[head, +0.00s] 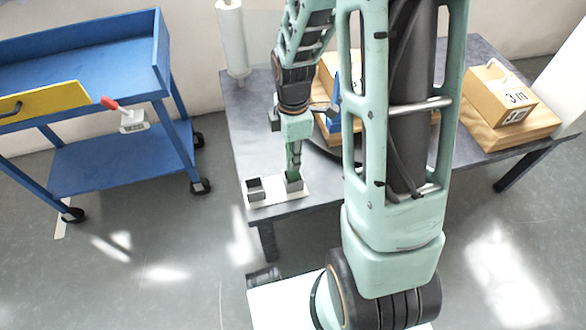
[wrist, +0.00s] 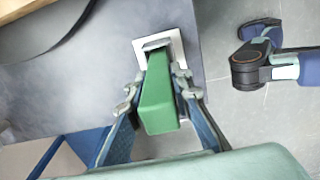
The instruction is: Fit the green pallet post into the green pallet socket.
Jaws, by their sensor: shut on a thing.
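The green pallet post (wrist: 158,98) is held between the two fingers of my gripper (wrist: 157,83) in the wrist view. In the head view the post (head: 294,167) hangs roughly upright below my gripper (head: 294,143). Its lower end is at a dark grey socket (head: 294,186) on a white plate (head: 275,201) near the table's front edge. I cannot tell whether the end is inside the socket or just above it. In the wrist view the socket (wrist: 157,44) is partly hidden behind the post. No green shows on the socket.
A second grey socket (head: 255,189) stands left on the same plate. A blue cart (head: 120,160) stands to the left.

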